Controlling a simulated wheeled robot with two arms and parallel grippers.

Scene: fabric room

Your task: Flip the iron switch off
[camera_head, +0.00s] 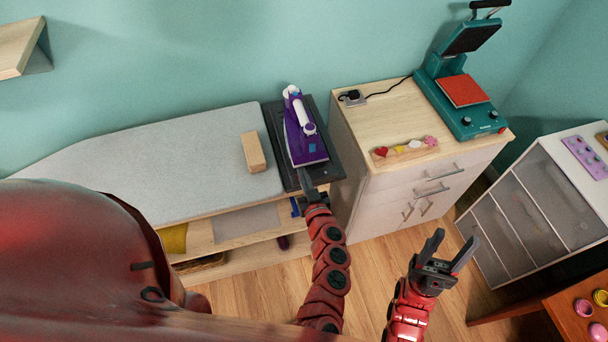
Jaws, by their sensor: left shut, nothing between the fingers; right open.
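The iron (304,140) is purple with a white handle. It stands on a dark rest tray (275,121) at the right end of the grey ironing board (190,160). A small light-blue patch shows near its front end; I cannot tell whether this is the switch. My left gripper (306,176) is shut and empty, its tip at the front end of the iron. I cannot tell whether it touches. My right gripper (452,251) is open and empty, above the floor in front of the wooden cabinet.
A wooden block (253,152) lies on the board beside the tray. The wooden cabinet (375,120) holds a socket (352,97), a teal heat press (462,100) and a strip of coloured shapes (404,150). A white drawer unit (530,200) and an orange-brown table (560,310) stand right. Floor between is free.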

